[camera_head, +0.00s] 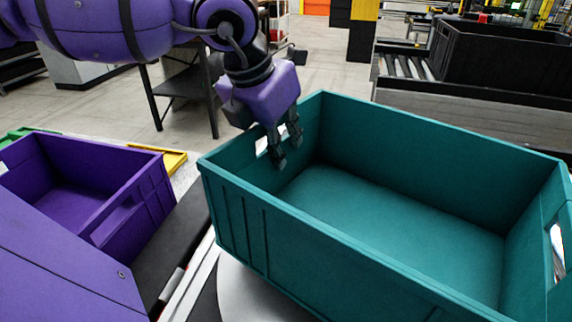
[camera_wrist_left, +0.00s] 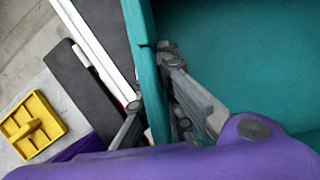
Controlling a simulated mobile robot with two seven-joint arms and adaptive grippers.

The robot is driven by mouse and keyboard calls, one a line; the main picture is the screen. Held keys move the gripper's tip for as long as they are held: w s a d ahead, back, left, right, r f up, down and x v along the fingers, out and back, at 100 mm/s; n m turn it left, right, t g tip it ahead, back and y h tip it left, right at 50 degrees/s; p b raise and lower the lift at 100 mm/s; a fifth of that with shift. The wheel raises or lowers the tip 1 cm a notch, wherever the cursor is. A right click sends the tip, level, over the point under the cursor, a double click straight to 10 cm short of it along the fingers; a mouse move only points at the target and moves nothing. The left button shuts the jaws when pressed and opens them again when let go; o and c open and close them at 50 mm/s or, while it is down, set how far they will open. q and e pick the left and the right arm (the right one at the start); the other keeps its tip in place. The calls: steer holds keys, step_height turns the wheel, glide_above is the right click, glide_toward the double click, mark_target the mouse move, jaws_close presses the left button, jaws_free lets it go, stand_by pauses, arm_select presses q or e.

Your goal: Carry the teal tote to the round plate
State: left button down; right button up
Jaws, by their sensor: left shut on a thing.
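The teal tote (camera_head: 330,243) is large, open and empty, and fills the middle and right of the head view. My left gripper (camera_head: 284,148) is shut on its left end wall at the handle slot, with fingers inside the tote. In the left wrist view the gripper (camera_wrist_left: 155,108) has a finger on each side of the teal wall (camera_wrist_left: 150,70). A pale round plate (camera_head: 245,291) shows partly below the tote; the tote hides the rest. I cannot tell whether they touch. My right gripper is not in view.
A purple tote (camera_head: 137,215) stands at the left, near a yellow tray (camera_head: 174,162), which also shows in the wrist view (camera_wrist_left: 31,126). A black crate (camera_head: 500,57) sits on a roller conveyor (camera_head: 403,68) at the back right. Open floor lies behind.

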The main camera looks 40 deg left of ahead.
mark_target(292, 173)
arm_select(q)
steer(key=shift+w+d+f+b, duration=0.2)
steer(key=shift+w+f+b, duration=0.2)
steer(key=shift+b, duration=0.2)
step_height(292, 173, down, 3)
steer(key=shift+r, duration=0.15)
steer(key=shift+s, duration=0.1)
steer(key=c, duration=1.9)
jaws_free()
steer(key=shift+a, duration=0.1)
